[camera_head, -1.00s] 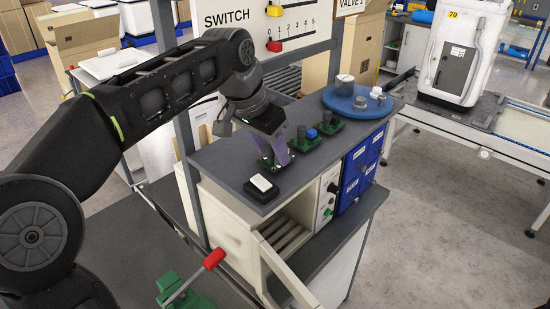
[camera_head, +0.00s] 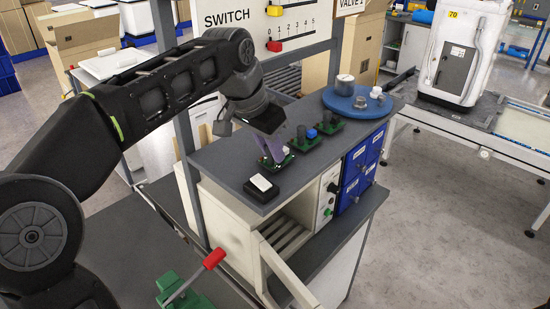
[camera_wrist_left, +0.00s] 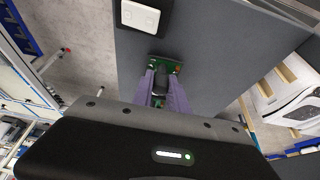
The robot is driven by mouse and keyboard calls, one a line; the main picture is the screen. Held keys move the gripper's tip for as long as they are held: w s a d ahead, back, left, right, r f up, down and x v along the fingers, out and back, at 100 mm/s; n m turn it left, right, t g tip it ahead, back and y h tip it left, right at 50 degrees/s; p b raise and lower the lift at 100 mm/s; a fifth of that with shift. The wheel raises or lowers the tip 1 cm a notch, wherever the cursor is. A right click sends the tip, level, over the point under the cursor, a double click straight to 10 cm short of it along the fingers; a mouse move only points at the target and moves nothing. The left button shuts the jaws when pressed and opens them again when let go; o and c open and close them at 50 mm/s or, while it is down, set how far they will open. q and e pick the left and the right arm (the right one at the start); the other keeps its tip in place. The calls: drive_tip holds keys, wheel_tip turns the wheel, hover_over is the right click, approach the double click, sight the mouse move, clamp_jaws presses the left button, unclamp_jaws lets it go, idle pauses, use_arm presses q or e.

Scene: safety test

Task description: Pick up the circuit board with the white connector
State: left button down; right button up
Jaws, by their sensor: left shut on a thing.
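My left gripper (camera_head: 272,152) points down at the near end of the grey shelf top. Its purple fingers are shut on the upright part of a green circuit board (camera_head: 285,161). A small pale piece shows beside the fingers in the head view. In the left wrist view the green board (camera_wrist_left: 178,67) lies beyond the fingers (camera_wrist_left: 161,82), and the part between them looks dark. The fingers hide most of it, so its colour is unclear. The board appears to rest on the shelf top. My right gripper is not in view.
A black box with a white switch (camera_head: 261,187) lies close in front of the board. Two more boards, one dark-topped (camera_head: 303,142) and one blue-topped (camera_head: 328,125), stand behind. A blue round tray (camera_head: 340,104) with metal parts is farther back. A switch panel (camera_head: 240,18) rises behind.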

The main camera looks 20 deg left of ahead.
use_arm(q)
drive_tip(key=shift+r, duration=0.1)
drive_tip(key=shift+r, duration=0.8)
drive_tip(key=shift+b+v, duration=0.6)
drive_tip(key=shift+v, duration=0.2)
drive_tip(key=s, duration=0.1)
drive_tip(key=s+a+b, duration=0.1)
drive_tip(key=s, duration=0.1)
drive_tip(key=shift+s+a, duration=0.15)
drive_tip(key=shift+s, duration=0.1)
drive_tip(key=s+a+p, duration=0.1)
drive_tip(key=s+a, duration=0.1)
drive_tip(key=s, duration=0.4)
drive_tip(key=s+a+p, duration=0.2)
drive_tip(key=s, duration=0.5)
drive_tip(key=shift+a, duration=0.25)
